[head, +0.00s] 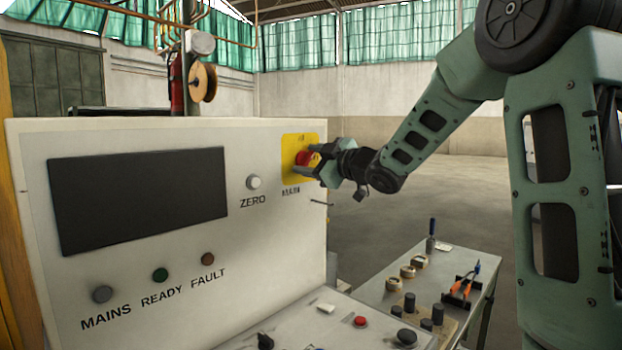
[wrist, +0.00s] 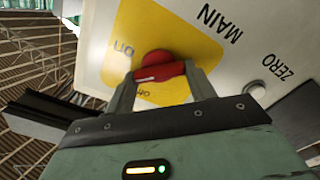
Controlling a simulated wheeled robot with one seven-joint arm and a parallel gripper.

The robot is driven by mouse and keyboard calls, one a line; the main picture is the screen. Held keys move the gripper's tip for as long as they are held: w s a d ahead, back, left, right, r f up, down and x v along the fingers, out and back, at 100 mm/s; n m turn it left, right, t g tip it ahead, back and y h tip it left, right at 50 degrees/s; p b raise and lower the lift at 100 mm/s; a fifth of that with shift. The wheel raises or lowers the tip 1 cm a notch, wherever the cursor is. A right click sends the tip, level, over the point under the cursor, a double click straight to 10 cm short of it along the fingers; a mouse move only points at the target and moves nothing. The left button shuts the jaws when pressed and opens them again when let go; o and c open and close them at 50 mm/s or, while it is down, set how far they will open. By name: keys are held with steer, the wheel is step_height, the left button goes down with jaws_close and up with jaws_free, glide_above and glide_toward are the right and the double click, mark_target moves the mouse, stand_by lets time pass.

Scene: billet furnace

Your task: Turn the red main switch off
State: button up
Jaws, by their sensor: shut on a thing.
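The red main switch (head: 304,158) sits on a yellow plate (head: 291,141) at the upper right of the white panel. My gripper (head: 312,163) reaches it from the right, its fingers at the switch. In the wrist view the red switch handle (wrist: 160,71) lies between the two fingertips of my gripper (wrist: 159,80), which is shut on it. The handle runs roughly level across the wrist picture.
The panel carries a dark screen (head: 140,197), a white ZERO button (head: 254,182) and MAINS, READY and FAULT lamps (head: 160,274). Below is a sloped desk with a red button (head: 360,321) and black knobs. A side table (head: 388,290) holds tools. The floor behind is clear.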

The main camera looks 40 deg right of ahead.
steer(key=n+b, duration=0.3)
steer(key=f+n+b, duration=0.1)
steer(key=n+b, duration=0.2)
steer(key=b, duration=0.1)
steer(key=shift+r+n+b, duration=0.2)
steer(key=shift+n+b, duration=1.55)
steer(key=shift+n, duration=0.05)
steer(key=o, duration=1)
steer(key=shift+s+d+p, duration=0.25)
steer(key=shift+s+d, duration=0.3)
steer(key=shift+s, duration=2.3)
steer(key=shift+s+d+p, duration=0.25)
steer(key=shift+s+d, duration=0.35)
steer(key=shift+s, duration=2.25)
steer(key=shift+s+d+p, duration=0.25)
steer(key=shift+s+d, duration=0.3)
steer(key=shift+s, duration=2.3)
